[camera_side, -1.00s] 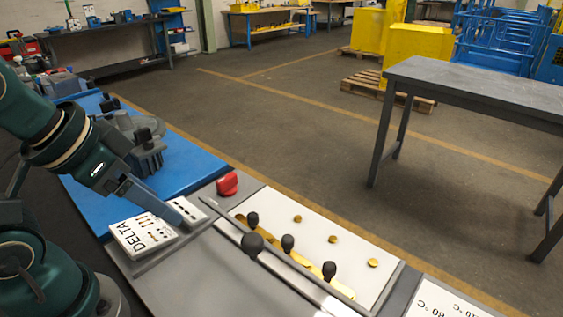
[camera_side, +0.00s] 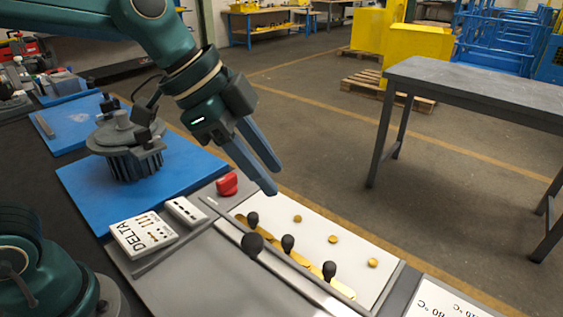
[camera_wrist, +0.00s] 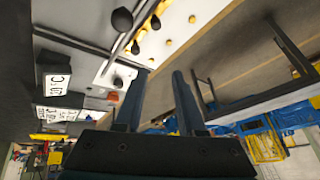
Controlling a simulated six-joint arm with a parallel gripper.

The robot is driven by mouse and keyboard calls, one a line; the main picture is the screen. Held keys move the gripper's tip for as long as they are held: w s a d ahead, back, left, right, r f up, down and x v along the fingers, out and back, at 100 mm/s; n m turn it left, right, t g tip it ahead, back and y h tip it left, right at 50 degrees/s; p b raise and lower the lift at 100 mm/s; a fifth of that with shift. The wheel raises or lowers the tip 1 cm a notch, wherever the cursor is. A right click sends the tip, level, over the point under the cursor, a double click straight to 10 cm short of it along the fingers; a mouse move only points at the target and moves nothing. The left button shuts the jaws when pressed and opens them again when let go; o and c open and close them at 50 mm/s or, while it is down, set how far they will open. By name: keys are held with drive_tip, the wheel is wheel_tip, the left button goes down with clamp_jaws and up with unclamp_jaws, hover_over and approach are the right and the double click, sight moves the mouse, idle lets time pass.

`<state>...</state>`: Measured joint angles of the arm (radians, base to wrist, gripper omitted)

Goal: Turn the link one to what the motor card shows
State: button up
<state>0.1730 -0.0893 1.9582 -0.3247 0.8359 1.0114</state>
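A white terminal board (camera_side: 317,226) carries black-knobbed brass links (camera_side: 316,273) and several bare brass studs (camera_side: 333,238). Three small black knobs (camera_side: 288,243) stand in a row along its near side. I cannot tell which link is number one. The motor card (camera_side: 143,236) reads DELTA, with a small diagram, and lies left of the board. My gripper (camera_side: 274,180) is in the air above the board's far left corner, near the red knob (camera_side: 227,184). Its two fingers are apart and empty, also in the wrist view (camera_wrist: 157,78).
A larger black ball knob (camera_side: 252,244) stands by a rail along the board's near edge. A grey finned motor (camera_side: 130,163) stands on the blue mat (camera_side: 88,192). A temperature sheet (camera_side: 440,303) lies right.

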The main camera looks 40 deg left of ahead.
sight(329, 264)
drive_tip(key=d+f+m+g, duration=0.1)
drive_tip(key=d+f, duration=0.1)
drive_tip(key=f, duration=0.1)
drive_tip(key=w+d+f+m+g, duration=0.1)
drive_tip(key=d+f, duration=0.1)
drive_tip(key=w+d+f+g, duration=0.1)
drive_tip(key=d+f, duration=0.2)
drive_tip(key=shift+d+f+m+h, duration=0.1)
drive_tip(key=shift+f+m+h, duration=0.2)
drive_tip(key=shift+m, duration=0.1)
drive_tip(key=shift+d+f, duration=0.2)
drive_tip(key=shift+f, duration=0.15)
drive_tip(key=shift+x, duration=2.1)
drive_tip(key=shift+a, duration=0.1)
clamp_jaws()
